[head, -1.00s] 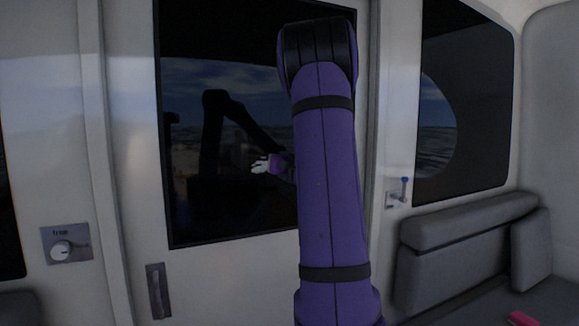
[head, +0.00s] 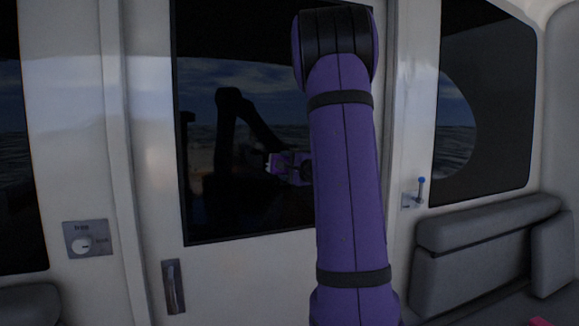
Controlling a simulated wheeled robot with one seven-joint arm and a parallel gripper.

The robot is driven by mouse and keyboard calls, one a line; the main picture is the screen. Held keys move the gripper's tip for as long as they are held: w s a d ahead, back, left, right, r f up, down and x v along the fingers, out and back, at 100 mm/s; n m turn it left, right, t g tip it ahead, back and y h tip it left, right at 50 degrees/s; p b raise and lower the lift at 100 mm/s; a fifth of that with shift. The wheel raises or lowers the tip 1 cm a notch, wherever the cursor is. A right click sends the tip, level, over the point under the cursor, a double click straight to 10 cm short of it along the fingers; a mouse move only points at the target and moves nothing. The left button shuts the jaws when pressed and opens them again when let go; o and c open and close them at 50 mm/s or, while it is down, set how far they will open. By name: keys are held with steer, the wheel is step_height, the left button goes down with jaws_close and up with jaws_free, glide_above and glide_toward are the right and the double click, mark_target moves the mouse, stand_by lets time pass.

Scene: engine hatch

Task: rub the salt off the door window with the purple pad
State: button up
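The door window (head: 230,215) is a dark pane in the white door, left of my raised purple arm, which covers its right part. It shows clouded sky, sea and a dark reflection of an arm. I cannot make out salt on the glass. I cannot pick out the purple pad.
A knob panel (head: 88,239) is on the wall left of the door, and a recessed handle (head: 174,287) is low on the door. A blue-tipped lever (head: 421,190) is right of the door. A grey bench (head: 485,240) stands at right below another window (head: 490,110).

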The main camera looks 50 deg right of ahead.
mark_target(258, 164)
steer(key=shift+w+a, duration=0.6)
steer(key=shift+a, duration=0.35)
steer(key=shift+w+a, duration=0.55)
steer(key=shift+a, duration=0.35)
steer(key=shift+w+a, duration=0.6)
steer(key=shift+a, duration=0.35)
steer(key=shift+s+a, duration=0.5)
steer(key=shift+s, duration=0.35)
steer(key=shift+s+a, duration=0.5)
steer(key=shift+s, duration=0.35)
steer(key=shift+s+a, duration=0.5)
steer(key=shift+s, duration=0.35)
steer(key=shift+s+a, duration=0.1)
steer(key=shift+s, duration=0.05)
steer(key=shift+s+a, duration=0.35)
steer(key=shift+s, duration=0.25)
steer(key=shift+s+a, duration=0.35)
steer(key=shift+s, duration=0.2)
